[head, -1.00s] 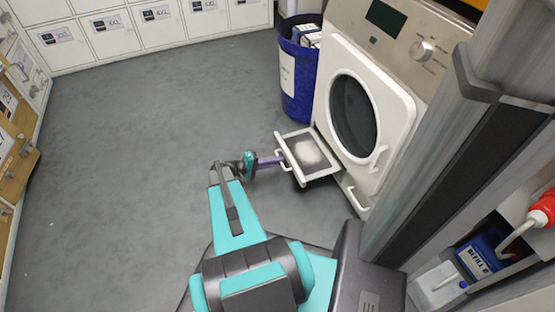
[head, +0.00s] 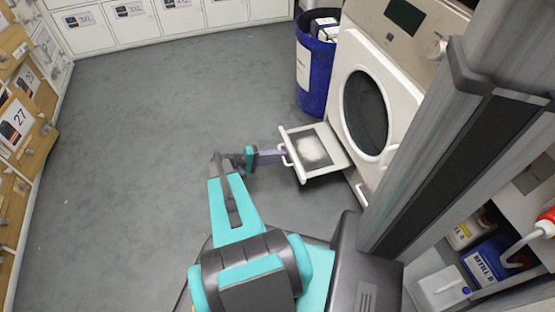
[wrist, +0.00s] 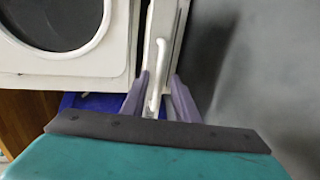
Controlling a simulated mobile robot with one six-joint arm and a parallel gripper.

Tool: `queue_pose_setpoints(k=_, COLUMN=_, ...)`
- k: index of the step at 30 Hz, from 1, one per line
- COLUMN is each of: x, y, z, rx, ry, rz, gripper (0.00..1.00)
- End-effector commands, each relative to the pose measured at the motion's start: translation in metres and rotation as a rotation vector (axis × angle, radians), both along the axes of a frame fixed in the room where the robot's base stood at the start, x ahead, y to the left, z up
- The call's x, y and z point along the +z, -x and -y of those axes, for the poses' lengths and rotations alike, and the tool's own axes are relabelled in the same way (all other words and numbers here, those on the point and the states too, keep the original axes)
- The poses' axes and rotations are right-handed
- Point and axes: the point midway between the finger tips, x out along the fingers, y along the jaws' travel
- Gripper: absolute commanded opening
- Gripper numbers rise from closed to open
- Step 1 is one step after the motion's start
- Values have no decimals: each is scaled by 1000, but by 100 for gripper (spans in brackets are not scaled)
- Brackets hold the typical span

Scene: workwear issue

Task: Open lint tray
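The lint tray (head: 333,157) is a white-framed drawer with a dark screen and pale grey lint on it. It stands pulled out from the low front of the white dryer (head: 398,115). Its white bar handle (head: 285,149) faces my gripper (head: 284,157). In the wrist view the handle (wrist: 157,88) lies between the two purple fingers of my gripper (wrist: 160,76). The fingers look spread, with a narrow gap beside the handle. Contact is hard to judge. The tray's inner end is hidden at the dryer.
A blue bin (head: 316,75) with boxes stands just behind the tray, beside the dryer. Wooden lockers (head: 25,130) line the left and white lockers (head: 183,22) the back. A shelf with bottles (head: 487,262) is at the right. The grey floor left of my arm is clear.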

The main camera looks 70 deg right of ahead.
Motion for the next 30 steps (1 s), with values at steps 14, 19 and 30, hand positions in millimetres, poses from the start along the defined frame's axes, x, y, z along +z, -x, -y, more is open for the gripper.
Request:
queue_pose_setpoints(k=14, x=3, y=-5, z=-1, rx=2, ry=3, rz=1, gripper=27)
queue_pose_setpoints(k=19, x=7, y=-18, z=-9, rx=4, ry=1, rz=1, gripper=27)
queue_pose_setpoints(k=30, x=18, y=-59, z=-38, rx=3, ry=1, rz=1, gripper=27)
